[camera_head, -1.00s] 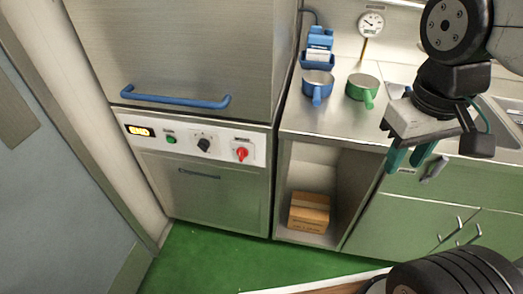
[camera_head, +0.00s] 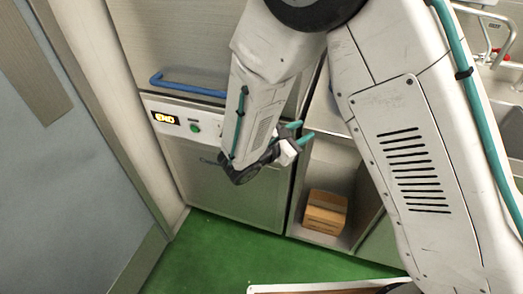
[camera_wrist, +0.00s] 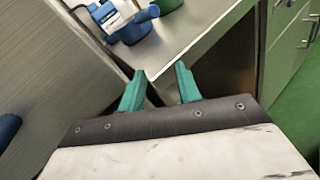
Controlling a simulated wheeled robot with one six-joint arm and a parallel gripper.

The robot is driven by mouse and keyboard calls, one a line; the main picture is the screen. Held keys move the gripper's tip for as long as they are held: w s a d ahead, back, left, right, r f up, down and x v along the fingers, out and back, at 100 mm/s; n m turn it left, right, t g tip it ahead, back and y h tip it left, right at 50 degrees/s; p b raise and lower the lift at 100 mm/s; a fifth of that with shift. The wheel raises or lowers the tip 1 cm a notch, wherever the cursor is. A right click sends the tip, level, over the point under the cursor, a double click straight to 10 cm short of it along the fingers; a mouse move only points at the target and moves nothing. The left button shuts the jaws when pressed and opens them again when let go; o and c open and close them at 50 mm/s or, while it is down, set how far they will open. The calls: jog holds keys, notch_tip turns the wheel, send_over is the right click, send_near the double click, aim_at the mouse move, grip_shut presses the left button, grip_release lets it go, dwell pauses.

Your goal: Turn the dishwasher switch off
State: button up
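The dishwasher (camera_head: 205,170) stands left of centre in the head view, its blue handle (camera_head: 185,86) above the control panel. On the panel I see a lit display (camera_head: 165,118) and a green button (camera_head: 194,127). My arm hides the rest of the panel, including the black knob and red switch seen earlier. My gripper (camera_head: 301,132) is in front of the dishwasher's right edge, fingers pointing right. In the wrist view my gripper (camera_wrist: 160,74) is open and empty, its teal fingers apart before the counter's edge; no switch shows there.
A cardboard box (camera_head: 325,212) sits in the open bay under the counter (camera_wrist: 205,25). A sink with a tap (camera_head: 490,45) is at upper right.

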jog(key=a+f+n+t+y, duration=0.65)
jog(key=a+f+n, duration=0.25)
jog(key=a+f, duration=0.4)
jog(key=x, duration=0.6)
jog(key=shift+w+f, duration=0.35)
jog(key=shift+w, duration=0.05)
jog(key=shift+d, duration=0.15)
grip_shut()
